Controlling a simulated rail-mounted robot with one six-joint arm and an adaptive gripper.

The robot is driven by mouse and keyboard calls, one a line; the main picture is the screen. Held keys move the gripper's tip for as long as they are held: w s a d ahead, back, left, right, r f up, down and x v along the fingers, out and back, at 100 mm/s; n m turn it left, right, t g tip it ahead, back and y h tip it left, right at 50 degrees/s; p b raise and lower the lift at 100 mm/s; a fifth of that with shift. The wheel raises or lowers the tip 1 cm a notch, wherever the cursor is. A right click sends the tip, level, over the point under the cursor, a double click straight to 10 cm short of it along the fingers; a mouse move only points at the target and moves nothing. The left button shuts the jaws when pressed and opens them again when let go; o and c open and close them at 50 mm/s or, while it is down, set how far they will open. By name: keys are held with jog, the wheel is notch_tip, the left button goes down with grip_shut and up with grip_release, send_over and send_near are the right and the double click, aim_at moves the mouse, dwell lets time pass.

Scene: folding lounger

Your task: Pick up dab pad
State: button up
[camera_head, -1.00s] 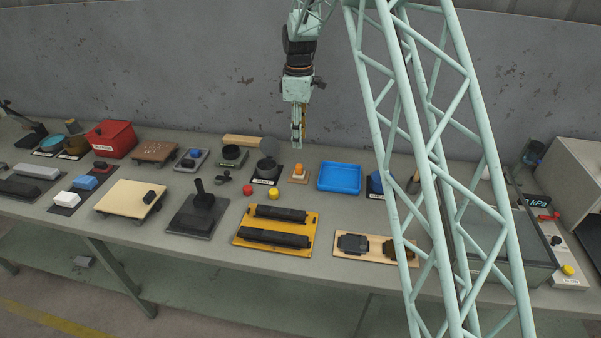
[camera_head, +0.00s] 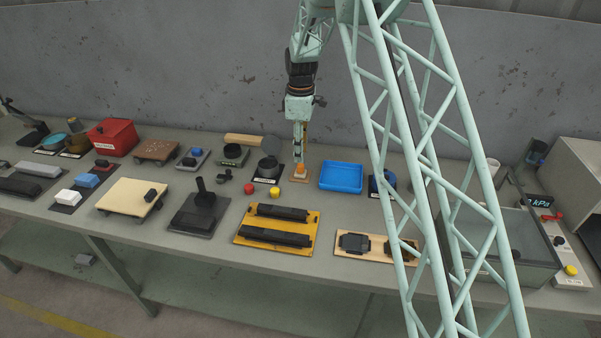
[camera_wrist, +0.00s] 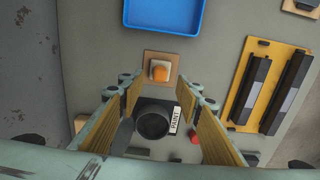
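The dab pad appears to be the small block with an orange top (camera_head: 299,170) on a small tan wooden square (camera_head: 298,178). In the wrist view the orange top (camera_wrist: 160,71) shows just ahead of the fingertips, roughly midway between them. My gripper (camera_head: 299,155) hangs straight down right above the block in the head view. In the wrist view my gripper (camera_wrist: 158,88) is open, with its two fingers spread wide and nothing between them. I cannot tell the exact height of the fingertips over the block.
A blue tray (camera_head: 341,177) stands close to the right of the block. A dark round pot labelled PAINT (camera_wrist: 153,122) stands close on the other side. A yellow board with black bars (camera_head: 276,230) and red and yellow balls (camera_head: 273,193) lie in front.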

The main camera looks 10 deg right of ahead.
aim_at(301, 165)
jog(key=shift+f, duration=0.85)
jog(key=shift+f+b, duration=0.3)
jog(key=shift+f, duration=2.3)
jog(key=shift+c, duration=0.7)
jog(key=c, duration=0.8)
